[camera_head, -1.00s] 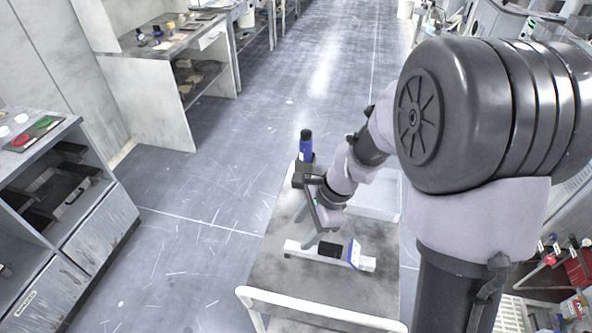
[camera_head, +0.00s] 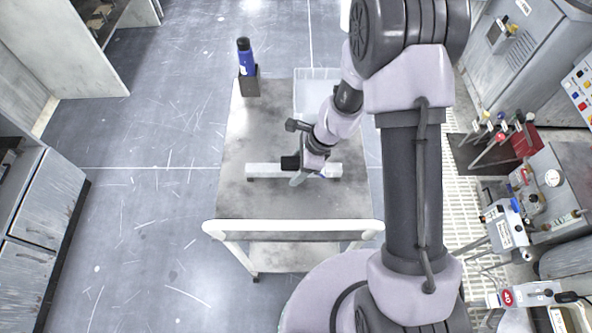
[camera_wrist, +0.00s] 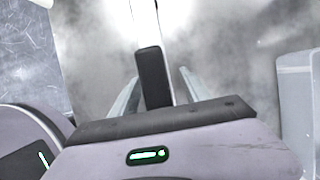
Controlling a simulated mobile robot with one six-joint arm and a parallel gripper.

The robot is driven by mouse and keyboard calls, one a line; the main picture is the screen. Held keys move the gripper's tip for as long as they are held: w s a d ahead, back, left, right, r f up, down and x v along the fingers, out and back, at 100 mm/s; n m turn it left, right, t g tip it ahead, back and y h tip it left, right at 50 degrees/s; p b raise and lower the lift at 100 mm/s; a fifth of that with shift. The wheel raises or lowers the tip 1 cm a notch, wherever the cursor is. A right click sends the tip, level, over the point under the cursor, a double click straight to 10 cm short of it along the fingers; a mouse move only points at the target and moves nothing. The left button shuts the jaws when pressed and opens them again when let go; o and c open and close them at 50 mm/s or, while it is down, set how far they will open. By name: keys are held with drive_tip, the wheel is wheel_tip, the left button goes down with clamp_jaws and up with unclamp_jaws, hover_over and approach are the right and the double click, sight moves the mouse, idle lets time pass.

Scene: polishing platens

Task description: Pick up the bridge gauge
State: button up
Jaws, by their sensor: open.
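The bridge gauge (camera_head: 262,171) appears to be the pale bar with a dark block (camera_head: 290,162) near its middle, lying crosswise on the grey cart top (camera_head: 245,130). My gripper (camera_head: 301,180) is over the bar's middle and hides part of it. In the wrist view the bar (camera_wrist: 144,18) runs up the picture, and its dark block (camera_wrist: 153,75) shows between the two fingers of my open gripper (camera_wrist: 158,88). Gaps show on both sides of the block. I cannot tell how far the fingertips are above the cart top.
A blue bottle (camera_head: 246,58) stands in a black holder (camera_head: 249,83) at the cart's back left corner. A clear bin (camera_head: 316,78) sits at the back right. A white rail (camera_head: 290,227) runs along the front edge. The cart's left part is bare.

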drive_tip(key=shift+f, duration=0.1)
clamp_jaws()
idle(1.3)
